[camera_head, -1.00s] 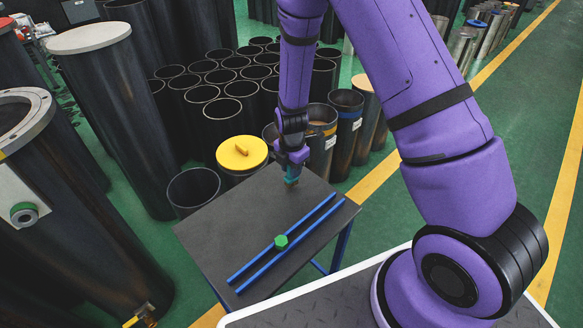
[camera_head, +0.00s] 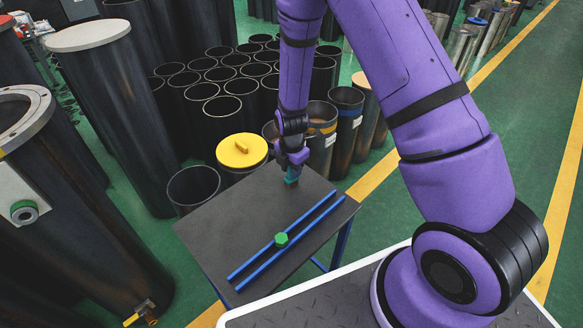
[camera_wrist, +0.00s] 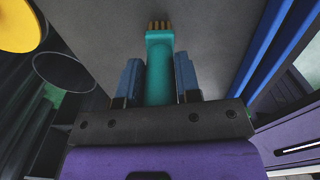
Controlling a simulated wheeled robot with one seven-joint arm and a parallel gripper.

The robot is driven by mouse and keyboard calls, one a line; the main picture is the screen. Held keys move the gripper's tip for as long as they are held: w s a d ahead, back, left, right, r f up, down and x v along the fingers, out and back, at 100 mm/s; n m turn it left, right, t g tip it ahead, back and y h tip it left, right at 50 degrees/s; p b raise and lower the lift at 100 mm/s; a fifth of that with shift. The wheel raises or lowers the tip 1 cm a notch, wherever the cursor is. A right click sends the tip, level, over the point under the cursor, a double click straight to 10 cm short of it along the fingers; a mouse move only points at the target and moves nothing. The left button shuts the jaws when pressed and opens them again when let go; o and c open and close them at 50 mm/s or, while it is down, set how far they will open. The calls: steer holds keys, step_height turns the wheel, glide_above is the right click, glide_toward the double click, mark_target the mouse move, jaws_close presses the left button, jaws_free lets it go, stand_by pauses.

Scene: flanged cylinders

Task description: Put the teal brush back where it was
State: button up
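The teal brush (camera_head: 292,174) is at the far corner of the small dark table (camera_head: 215,235). In the wrist view the teal brush (camera_wrist: 160,70) sits between the two blue fingers, its tan bristles pointing away from me toward the grey tabletop. My gripper (camera_head: 292,168) points down and is shut on the brush; its fingers also show in the wrist view (camera_wrist: 160,82). I cannot tell whether the bristles touch the tabletop.
A yellow-lidded cylinder (camera_head: 242,151) and an open black cylinder (camera_head: 193,187) stand close behind the table. The table's left part is clear.

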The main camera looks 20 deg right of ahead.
steer(key=o, duration=0.4)
steer(key=shift+r, duration=0.1)
step_height(320, 180, up, 11)
steer(key=shift+f, duration=0.15)
stand_by(0.6)
